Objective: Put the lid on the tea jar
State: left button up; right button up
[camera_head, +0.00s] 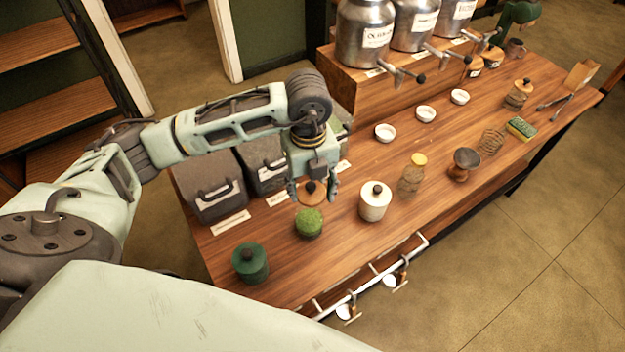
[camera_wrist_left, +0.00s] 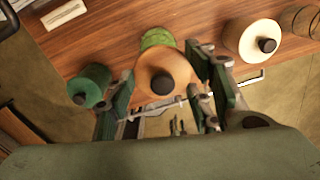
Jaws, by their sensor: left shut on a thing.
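The lid (camera_head: 311,188) is a round wooden disc with a black knob. My left gripper (camera_head: 314,195) is shut on the lid and holds it above and slightly behind the jar. In the left wrist view the lid (camera_wrist_left: 152,66) sits between the fingers of my left gripper (camera_wrist_left: 163,78) and partly hides the jar (camera_wrist_left: 158,38). Lid and jar look apart. My right gripper is not in view.
A green lidded jar (camera_head: 250,263) and a white lidded jar (camera_head: 374,203) flank the tea jar. Dark bins (camera_head: 213,187) stand behind it. Metal dispensers (camera_head: 364,35) stand on a raised shelf. A rail (camera_head: 370,281) runs along the front edge. Small white bowls (camera_head: 385,133) stand farther back.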

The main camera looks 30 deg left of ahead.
aim_at(308, 204)
pick_arm(q)
jog(key=n, duration=0.4)
jog(key=shift+s+a+f, duration=0.15)
jog(key=shift+a, duration=0.05)
jog(key=shift+f+b, duration=2.1)
jog(key=shift+f, duration=1.05)
jog(key=shift+f+b, duration=0.15)
jog(key=shift+b, duration=0.25)
jog(key=o, duration=1)
jog(key=shift+o, duration=0.2)
jog(key=o, duration=0.5)
